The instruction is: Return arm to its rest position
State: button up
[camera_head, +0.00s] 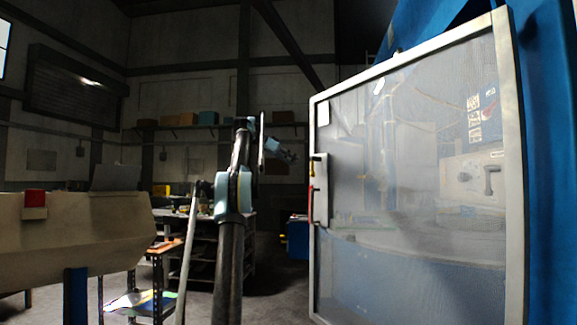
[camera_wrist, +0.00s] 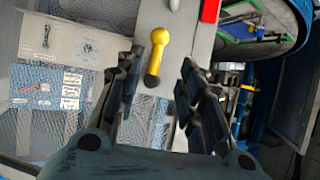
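My gripper (camera_wrist: 158,75) is open and empty in the wrist view, its two dark fingers spread wide. A yellow handle with a dark end (camera_wrist: 157,52) on a grey plate shows between the fingertips; I cannot tell how far beyond them it is, but the fingers are not closed on it. The fingers are too small there to read.
A pale-framed mesh door (camera_head: 316,240) with a latch plate (camera_head: 320,205) fills the right, beside a blue machine (camera_head: 550,150). A beige machine (camera_head: 75,235) with a red block (camera_head: 35,198) stands left. A dark workbench (camera_head: 205,255) is behind. Floor shows between bench and door.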

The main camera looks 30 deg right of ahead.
jog(key=s+a+f+n+t+y, duration=0.1)
jog(key=s+a+f+n+y, duration=0.1)
jog(key=s+a+f+n, duration=0.45)
jog(key=s+a+f+n+t+y, duration=0.1)
jog(key=s+a+f+t+y, duration=0.15)
jog(key=a+f, duration=0.75)
jog(key=s+a+f+n+t+y, duration=0.1)
jog(key=s+a+f+n, duration=0.3)
jog(key=a, duration=0.9)
jog(key=s+a+f+n+y, duration=0.2)
jog(key=s+a+f, duration=0.5)
jog(key=f, duration=0.6)
jog(key=s+a+f+n+y, duration=0.2)
jog(key=s+a+f+n, duration=0.2)
jog(key=s+a+f, duration=0.4)
jog(key=s+a+f+n+y, duration=0.2)
jog(key=s+a+f+n, duration=0.2)
jog(key=s+a+f, duration=0.4)
jog(key=s+f+t, duration=0.1)
jog(key=s+f, duration=0.5)
jog(key=f, duration=0.6)
jog(key=shift+s+y, duration=0.15)
jog(key=shift+y, duration=0.1)
